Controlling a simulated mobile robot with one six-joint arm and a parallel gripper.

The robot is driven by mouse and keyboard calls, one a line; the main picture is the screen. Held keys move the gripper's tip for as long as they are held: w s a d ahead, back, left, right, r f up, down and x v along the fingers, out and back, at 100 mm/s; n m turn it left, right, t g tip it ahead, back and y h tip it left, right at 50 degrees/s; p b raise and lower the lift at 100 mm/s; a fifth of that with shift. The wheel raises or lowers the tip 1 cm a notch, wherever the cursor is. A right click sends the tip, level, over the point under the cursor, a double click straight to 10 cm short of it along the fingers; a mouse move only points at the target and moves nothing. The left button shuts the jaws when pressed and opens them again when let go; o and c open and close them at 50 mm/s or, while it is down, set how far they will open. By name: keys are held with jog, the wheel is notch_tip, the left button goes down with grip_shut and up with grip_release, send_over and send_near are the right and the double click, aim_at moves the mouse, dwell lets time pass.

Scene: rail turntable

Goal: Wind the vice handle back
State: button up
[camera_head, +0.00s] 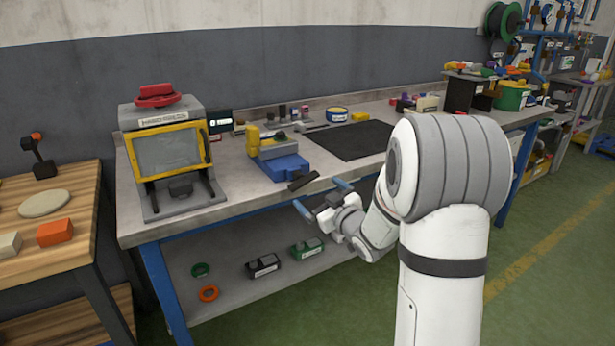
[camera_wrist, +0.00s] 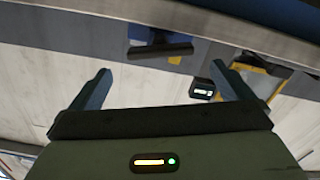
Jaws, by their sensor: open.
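The vice (camera_head: 282,165) has a blue base and a yellow jaw part and stands at the front edge of the grey bench. Its dark bar handle (camera_head: 302,181) sticks out at the front edge, toward my gripper. My gripper (camera_head: 321,196) is open and empty, its two blue fingers pointing at the handle from just in front of the bench. In the wrist view, my gripper (camera_wrist: 163,70) has its fingers spread to either side of the handle bar (camera_wrist: 160,50), which lies across the gap. It appears apart from both fingers; the depth between them is hard to tell.
A yellow-framed guarded press (camera_head: 168,152) stands left of the vice. A dark mat (camera_head: 352,140) lies to the right. Small items stand along the back. The lower shelf (camera_head: 225,300) holds rings and small boxes. A wooden table (camera_head: 70,225) is at far left.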

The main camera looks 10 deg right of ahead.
aim_at(306, 183)
jog(key=x, duration=0.6)
jog(key=shift+w+a, duration=0.15)
jog(key=shift+w, duration=0.2)
jog(key=shift+c, duration=0.6)
jog(key=c, duration=0.6)
jog(key=shift+c, duration=0.2)
